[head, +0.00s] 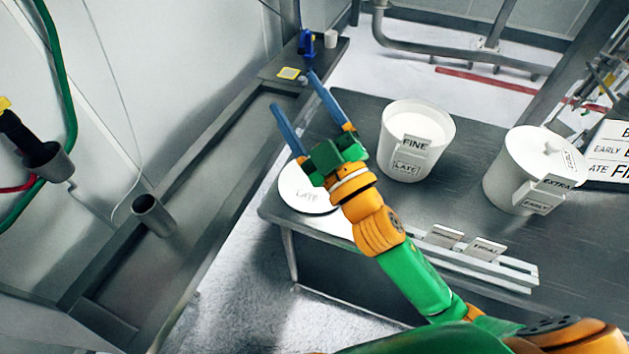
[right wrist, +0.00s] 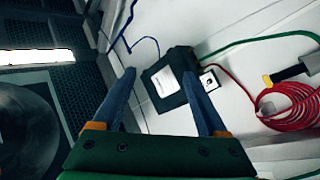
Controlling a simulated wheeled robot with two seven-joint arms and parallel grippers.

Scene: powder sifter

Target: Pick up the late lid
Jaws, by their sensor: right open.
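The late lid (head: 303,190) is a white disc marked LATE, lying at the left corner of the grey table. My right gripper (head: 292,96) is open, its two blue fingers pointing up and left, past the lid; its wrist partly covers the lid in the head view. In the right wrist view the fingers (right wrist: 163,100) are apart with nothing held between them. The lid does not show in the wrist view. My left gripper does not show in either view.
A white open tub (head: 430,122) labelled FINE and LATE stands on the table (head: 350,108). A lidded tub (head: 510,172) labelled EXTRA and EARLY stands to its right. A label rack (head: 480,262) lines the front edge. A metal trough (head: 185,200) runs along the left wall.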

